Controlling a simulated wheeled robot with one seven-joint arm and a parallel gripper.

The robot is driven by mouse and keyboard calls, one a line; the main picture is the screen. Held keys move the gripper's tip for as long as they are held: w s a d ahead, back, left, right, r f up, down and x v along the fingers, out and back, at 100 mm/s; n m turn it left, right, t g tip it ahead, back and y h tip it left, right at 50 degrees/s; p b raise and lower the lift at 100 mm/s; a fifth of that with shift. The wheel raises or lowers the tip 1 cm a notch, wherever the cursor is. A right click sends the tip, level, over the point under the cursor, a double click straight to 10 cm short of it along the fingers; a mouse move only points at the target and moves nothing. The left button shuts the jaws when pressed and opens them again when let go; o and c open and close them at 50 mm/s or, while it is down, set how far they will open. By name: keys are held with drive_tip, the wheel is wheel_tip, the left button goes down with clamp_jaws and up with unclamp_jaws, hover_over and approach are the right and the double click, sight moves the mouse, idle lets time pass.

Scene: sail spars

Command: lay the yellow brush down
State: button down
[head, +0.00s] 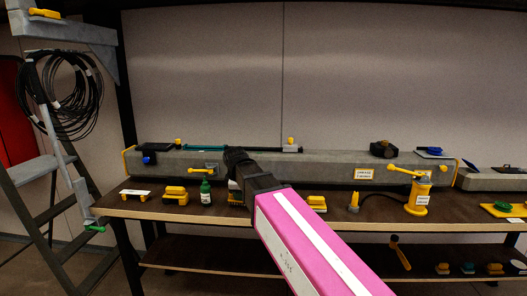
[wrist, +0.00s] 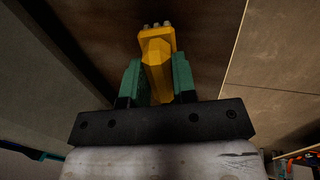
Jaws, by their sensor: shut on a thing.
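The yellow brush (wrist: 158,65) is between the two green fingers of my gripper (wrist: 157,80) in the wrist view. My gripper is shut on its handle. The brush's far end shows small pale tufts and is over a dark brown surface (wrist: 95,35); I cannot tell whether it touches that surface. In the head view my pink arm reaches to the bench (head: 340,217), and its black wrist hides the fingers and the brush.
A long grey spar (head: 320,168) lies along the back of the bench. A green bottle (head: 205,193), yellow blocks (head: 174,193) and a yellow clamp-like tool (head: 418,195) stand along the front. A lower shelf (head: 200,257) holds several small items. A ladder (head: 40,200) stands at left.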

drive_tip(key=shift+f, duration=0.45)
drive_tip(key=c, duration=0.8)
unclamp_jaws()
drive_tip(key=shift+c, duration=0.2)
drive_tip(key=v, duration=1)
drive_tip(key=shift+r, duration=0.35)
drive_tip(key=shift+s, duration=0.15)
